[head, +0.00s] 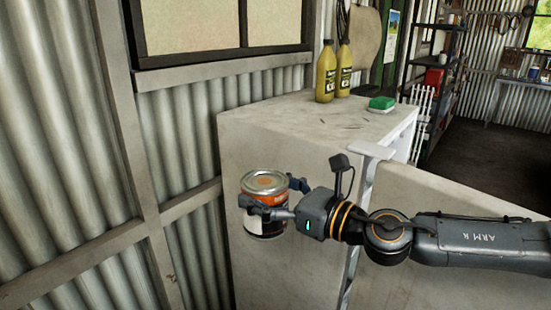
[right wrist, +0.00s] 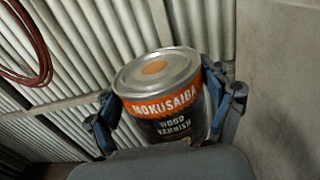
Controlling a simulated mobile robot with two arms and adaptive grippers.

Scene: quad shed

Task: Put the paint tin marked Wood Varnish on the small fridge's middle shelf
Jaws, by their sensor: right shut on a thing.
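The paint tin (head: 265,184) has a silver lid with an orange dot and an orange and black label. In the right wrist view the tin (right wrist: 165,100) reads Wood Varnish. My right gripper (head: 272,200) is shut around the tin's sides and holds it roughly upright, lid up, in front of the small fridge's pale side wall (head: 290,275). The fridge door (head: 460,200) appears to stand open to the right, partly behind my right arm. The fridge's inside and middle shelf are hidden. My left gripper is out of view.
Two yellow bottles (head: 326,72) and a green sponge-like block (head: 381,103) stand on the fridge top. A corrugated wall (head: 70,130) is close on the left. A dark shelf rack (head: 440,75) and a workbench (head: 510,88) are farther back, with open floor (head: 490,150) between.

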